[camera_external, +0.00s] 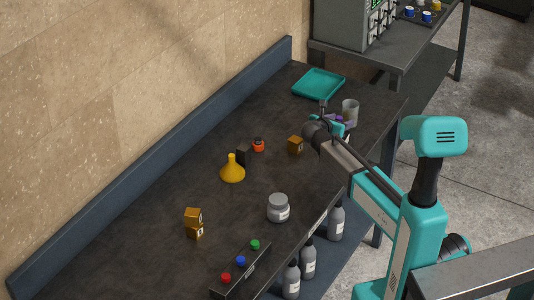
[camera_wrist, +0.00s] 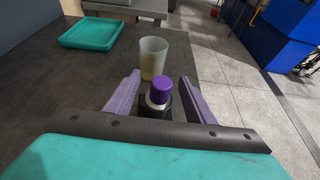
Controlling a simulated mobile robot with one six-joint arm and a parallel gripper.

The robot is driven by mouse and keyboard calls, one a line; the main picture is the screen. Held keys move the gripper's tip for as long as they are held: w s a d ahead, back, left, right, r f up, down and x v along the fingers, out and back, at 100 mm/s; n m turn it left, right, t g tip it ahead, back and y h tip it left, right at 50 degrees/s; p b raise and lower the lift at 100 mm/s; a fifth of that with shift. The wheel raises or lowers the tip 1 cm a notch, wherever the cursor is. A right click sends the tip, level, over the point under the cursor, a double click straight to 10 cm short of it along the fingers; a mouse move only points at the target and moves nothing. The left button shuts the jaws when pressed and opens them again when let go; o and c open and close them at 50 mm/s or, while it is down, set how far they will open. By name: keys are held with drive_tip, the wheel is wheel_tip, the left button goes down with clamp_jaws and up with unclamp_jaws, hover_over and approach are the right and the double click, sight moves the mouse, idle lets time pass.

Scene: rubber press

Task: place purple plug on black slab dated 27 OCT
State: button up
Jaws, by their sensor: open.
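The purple plug (camera_wrist: 161,87) sits upright in the wrist view, with a light grey collar below it and a dark piece under that. My gripper (camera_wrist: 160,76) is open, with one purple finger on each side of the plug and a visible gap to each. In the external view my gripper (camera_external: 340,121) is low over the right end of the bench and hides most of the plug. A small black slab (camera_external: 244,155) stands mid-bench beside the yellow funnel. No date on it can be read here.
A translucent cup (camera_wrist: 153,56) stands just beyond the plug, near the teal tray (camera_wrist: 91,33). Brown blocks (camera_external: 295,145), an orange-red item (camera_external: 259,145), a yellow funnel (camera_external: 232,170) and a grey jar (camera_external: 278,208) stand on the bench (camera_external: 140,215). The left part has free room.

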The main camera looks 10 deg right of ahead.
drive_tip(key=b+v, duration=0.1)
drive_tip(key=v, duration=0.8)
drive_tip(key=shift+s+a+r, duration=0.15)
drive_tip(key=shift+s, duration=0.05)
idle(0.3)
